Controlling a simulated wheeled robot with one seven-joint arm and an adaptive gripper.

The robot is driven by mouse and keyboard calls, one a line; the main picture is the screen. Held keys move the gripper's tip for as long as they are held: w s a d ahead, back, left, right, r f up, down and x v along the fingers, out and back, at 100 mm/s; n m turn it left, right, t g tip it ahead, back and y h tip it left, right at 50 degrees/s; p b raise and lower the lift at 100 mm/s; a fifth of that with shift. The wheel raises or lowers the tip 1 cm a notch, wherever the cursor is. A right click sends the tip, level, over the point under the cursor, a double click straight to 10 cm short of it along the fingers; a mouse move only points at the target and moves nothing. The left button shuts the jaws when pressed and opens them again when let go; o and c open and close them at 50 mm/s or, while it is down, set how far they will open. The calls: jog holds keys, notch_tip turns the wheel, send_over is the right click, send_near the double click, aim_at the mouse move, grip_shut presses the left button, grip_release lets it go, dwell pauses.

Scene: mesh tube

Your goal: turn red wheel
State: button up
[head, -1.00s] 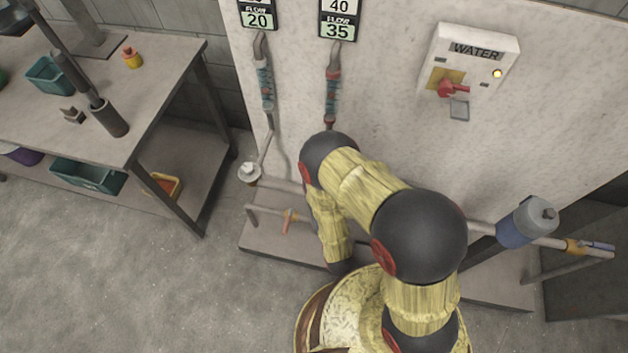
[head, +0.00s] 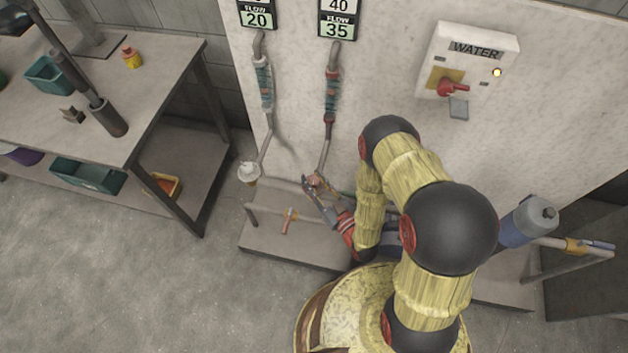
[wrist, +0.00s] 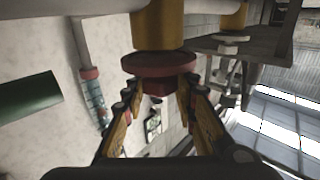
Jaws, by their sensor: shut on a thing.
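The red wheel (wrist: 158,65) is in the upper middle of the wrist view, below a yellow pipe fitting. A smaller red block sticks out of its face towards my gripper. In the head view the red wheel (head: 315,180) shows only as a small reddish bit at the foot of the right pipe. My gripper (head: 313,188) is at it, reaching in from the lower right. In the wrist view my gripper (wrist: 158,90) has one finger on each side of the wheel's red block, shut on it. The exact contact is partly hidden by the fingertips.
A white wheel (head: 249,172) is left of my gripper. An orange-handled valve (head: 290,220) is low on the piping. A WATER panel (head: 468,62) with a red switch is on the wall. A workbench (head: 150,95) stands left, with open floor before it.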

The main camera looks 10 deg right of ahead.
aim_at(314, 180)
jog(key=shift+w, duration=0.1)
jog(key=o, duration=1.2)
jog(key=shift+c, duration=0.2)
notch_tip(314, 180, up, 10)
jog(key=shift+f, duration=0.1)
dwell(0.4)
